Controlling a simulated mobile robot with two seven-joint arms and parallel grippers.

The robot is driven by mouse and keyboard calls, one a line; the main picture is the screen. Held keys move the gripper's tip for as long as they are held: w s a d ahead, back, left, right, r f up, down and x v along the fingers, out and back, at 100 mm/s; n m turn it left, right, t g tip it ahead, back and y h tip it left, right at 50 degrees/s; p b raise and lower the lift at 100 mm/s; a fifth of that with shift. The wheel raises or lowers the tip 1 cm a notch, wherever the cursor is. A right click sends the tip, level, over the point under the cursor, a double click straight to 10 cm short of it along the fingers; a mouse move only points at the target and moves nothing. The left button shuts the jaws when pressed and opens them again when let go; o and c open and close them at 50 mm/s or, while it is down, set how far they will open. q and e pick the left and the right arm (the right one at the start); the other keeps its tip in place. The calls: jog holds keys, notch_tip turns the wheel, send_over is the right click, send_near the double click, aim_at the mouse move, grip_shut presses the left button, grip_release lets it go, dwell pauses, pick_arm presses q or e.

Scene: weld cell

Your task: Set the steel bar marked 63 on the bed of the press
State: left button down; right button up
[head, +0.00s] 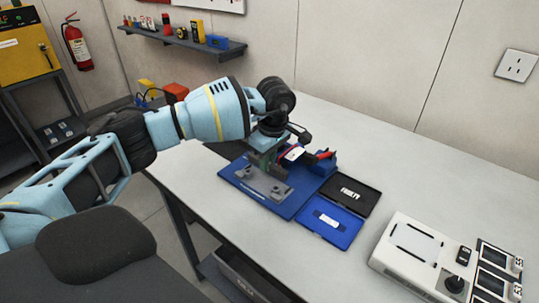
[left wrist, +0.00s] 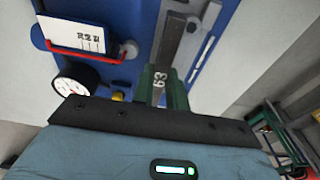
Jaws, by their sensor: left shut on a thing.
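In the left wrist view the steel bar (left wrist: 160,79) shows its mark 63 at the near end. It lies between the green fingers of my left gripper (left wrist: 163,92), which are shut on it. In the head view the left gripper (head: 264,155) is low over the back of the press's blue base (head: 290,208). The grey bed (head: 263,187) with dark blocks is just in front of it. The wrist and gripper hide much of the bar in the head view, and I cannot tell whether it touches the bed. My right gripper is not in view.
A dial gauge (left wrist: 75,84) and a white card (left wrist: 80,35) are close beside the left gripper. A black tray (head: 368,204) and a blue tray (head: 338,240) lie right of the press. A control box (head: 405,270) stands further right.

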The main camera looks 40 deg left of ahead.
pick_arm(q)
jog(key=shift+f+b, duration=0.3)
jog(key=shift+f, duration=1.2)
jog(key=shift+f, duration=0.1)
dwell(0.4)
jog(key=c, duration=1.3)
grip_release()
jog(key=shift+c, duration=0.2)
